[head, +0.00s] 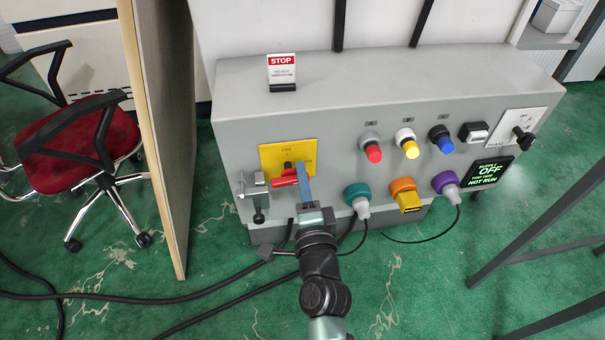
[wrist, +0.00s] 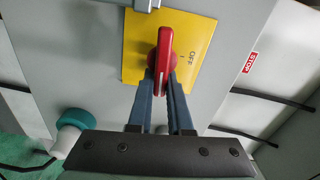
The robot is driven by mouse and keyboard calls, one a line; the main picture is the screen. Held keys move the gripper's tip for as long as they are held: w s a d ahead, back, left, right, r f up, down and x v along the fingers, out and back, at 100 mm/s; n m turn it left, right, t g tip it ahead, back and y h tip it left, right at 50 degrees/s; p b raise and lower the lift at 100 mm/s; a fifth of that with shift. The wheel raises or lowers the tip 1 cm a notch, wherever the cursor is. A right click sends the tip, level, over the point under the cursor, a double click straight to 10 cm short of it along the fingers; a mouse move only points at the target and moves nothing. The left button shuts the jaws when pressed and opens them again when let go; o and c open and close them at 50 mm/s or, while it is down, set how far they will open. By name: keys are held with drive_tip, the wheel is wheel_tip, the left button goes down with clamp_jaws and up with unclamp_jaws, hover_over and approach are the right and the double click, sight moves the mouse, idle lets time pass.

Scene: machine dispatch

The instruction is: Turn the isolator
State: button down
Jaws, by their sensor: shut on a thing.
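The isolator is a red handle (wrist: 164,55) on a yellow plate (wrist: 190,28) on the grey machine panel. In the head view the handle (head: 284,181) is partly hidden behind my gripper, and the yellow plate (head: 272,155) shows behind it. My gripper (wrist: 163,82) is shut on the red handle, with a blue finger on each side of it. In the head view my gripper (head: 303,178) reaches up to the handle from below. The word OFF shows on the plate in the wrist view, beside the handle.
A metal latch (head: 252,184) sits just left of the plate. Right of it are a teal plug (head: 356,193), an orange socket (head: 404,192), a purple plug (head: 446,183) and coloured buttons. A display (head: 487,173) reads OFF and NOT RUN. A STOP sign (head: 281,68) stands on top.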

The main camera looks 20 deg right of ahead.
drive_tip(key=shift+w+a+f+m+y, duration=0.1)
drive_tip(key=shift+a+f+m+y, duration=0.2)
drive_tip(key=shift+a+f+m, duration=0.25)
drive_tip(key=shift+r, duration=0.1)
drive_tip(key=c, duration=0.8)
unclamp_jaws()
drive_tip(key=shift+a+r, duration=0.1)
drive_tip(key=shift+c, duration=0.2)
drive_tip(key=shift+r, duration=0.1)
drive_tip(key=shift+d+r, duration=0.1)
drive_tip(key=shift+d, duration=0.15)
drive_tip(key=b+v, duration=0.1)
drive_tip(key=v, duration=1.2)
drive_tip(key=shift+a, duration=0.1)
